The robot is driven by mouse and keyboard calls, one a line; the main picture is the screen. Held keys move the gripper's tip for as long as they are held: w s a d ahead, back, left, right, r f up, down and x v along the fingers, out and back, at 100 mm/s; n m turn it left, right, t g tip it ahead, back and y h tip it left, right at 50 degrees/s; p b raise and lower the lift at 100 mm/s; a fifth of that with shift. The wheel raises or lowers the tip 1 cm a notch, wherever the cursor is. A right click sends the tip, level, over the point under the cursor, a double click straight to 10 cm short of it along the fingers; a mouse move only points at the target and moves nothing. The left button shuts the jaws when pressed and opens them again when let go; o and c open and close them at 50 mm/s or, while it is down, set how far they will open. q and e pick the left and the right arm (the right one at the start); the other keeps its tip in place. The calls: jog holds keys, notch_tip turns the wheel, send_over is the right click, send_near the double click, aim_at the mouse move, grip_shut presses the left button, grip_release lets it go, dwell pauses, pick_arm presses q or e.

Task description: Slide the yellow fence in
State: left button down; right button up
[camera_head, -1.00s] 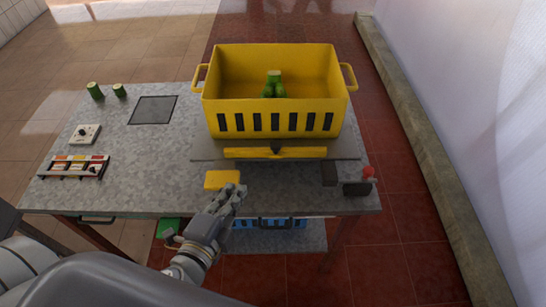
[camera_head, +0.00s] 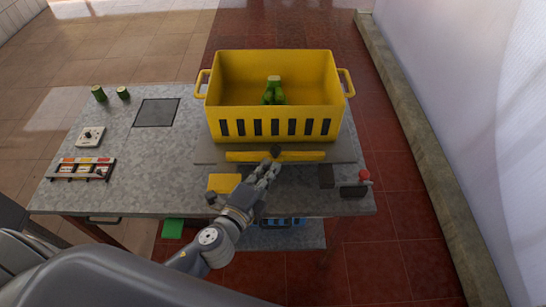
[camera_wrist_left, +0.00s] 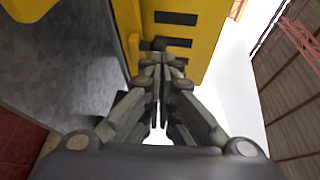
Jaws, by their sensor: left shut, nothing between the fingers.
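The yellow fence (camera_head: 302,156) is a low bar along the front of the grey plate, just in front of the big yellow crate (camera_head: 228,106). A dark knob (camera_head: 276,150) stands at its middle. My left gripper (camera_head: 271,166) is shut and empty, with its fingertips at the near side of the fence by the knob. In the left wrist view the shut fingertips (camera_wrist_left: 160,62) are close to the dark knob (camera_wrist_left: 159,43); I cannot tell whether they touch it. The fingers hide part of the fence. My right gripper is not in view.
Green stem pieces (camera_head: 273,90) stand in the crate. A yellow block (camera_head: 223,183) lies left of my gripper. A red-knobbed lever (camera_head: 363,176) is at the table's right edge. A switch box (camera_head: 90,136) and colored rack (camera_head: 82,169) stand left; the table (camera_head: 130,190) between is clear.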

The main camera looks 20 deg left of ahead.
aim_at(272, 147)
pick_arm(q)
jog(key=shift+p+x, duration=0.35)
jog(key=shift+x, duration=1.25)
jog(key=w, duration=0.1)
jog(key=w+a, duration=0.1)
jog(key=w, duration=0.3)
jog(key=shift+w+a, duration=0.2)
jog(key=shift+a, duration=0.2)
jog(key=shift+s+r, duration=0.1)
jog(key=shift+r, duration=0.05)
jog(key=shift+a+p, duration=0.1)
jog(key=shift+p, duration=0.2)
